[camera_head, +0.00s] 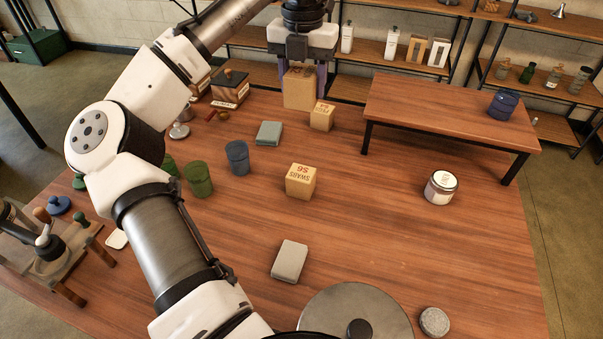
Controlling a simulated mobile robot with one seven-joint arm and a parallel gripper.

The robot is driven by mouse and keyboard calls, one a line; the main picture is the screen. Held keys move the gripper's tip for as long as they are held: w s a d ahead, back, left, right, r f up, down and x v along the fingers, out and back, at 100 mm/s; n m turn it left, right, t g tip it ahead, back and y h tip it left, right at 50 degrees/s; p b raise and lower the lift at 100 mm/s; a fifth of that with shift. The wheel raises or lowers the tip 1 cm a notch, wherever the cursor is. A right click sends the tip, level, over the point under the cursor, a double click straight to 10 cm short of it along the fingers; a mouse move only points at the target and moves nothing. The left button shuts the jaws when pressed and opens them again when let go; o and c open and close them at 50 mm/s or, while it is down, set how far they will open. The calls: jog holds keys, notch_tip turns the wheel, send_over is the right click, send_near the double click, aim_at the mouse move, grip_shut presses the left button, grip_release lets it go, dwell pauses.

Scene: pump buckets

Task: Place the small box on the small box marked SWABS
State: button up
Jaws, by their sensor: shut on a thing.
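The small box marked SWABS (301,181) is a tan block with dark red lettering, standing on the wooden table near the middle. My gripper (300,76) points down at the back of the table with its purple fingers on either side of a plain tan box (299,92) and is shut on it. I cannot tell whether this held box touches the table. Another small tan box (322,117) stands just in front and to the right of it, with a small mark on top. The top of the SWABS box is bare.
A raised wooden bench (440,108) with a blue lidded jar (503,105) stands at the right. A white jar (441,187), green cup (198,179), blue cup (237,157), grey-green box (269,133) and grey box (289,261) stand around the SWABS box. A round metal plate (318,312) is in front.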

jog(key=shift+a+f, duration=0.15)
jog(key=shift+f, duration=0.05)
notch_tip(320, 180, down, 19)
jog(key=shift+f+p, duration=0.15)
jog(key=shift+p, duration=0.4)
jog(key=shift+f, duration=0.1)
jog(key=o, duration=1)
jog(key=shift+c, duration=0.2)
notch_tip(320, 180, up, 12)
jog(key=b, duration=0.2)
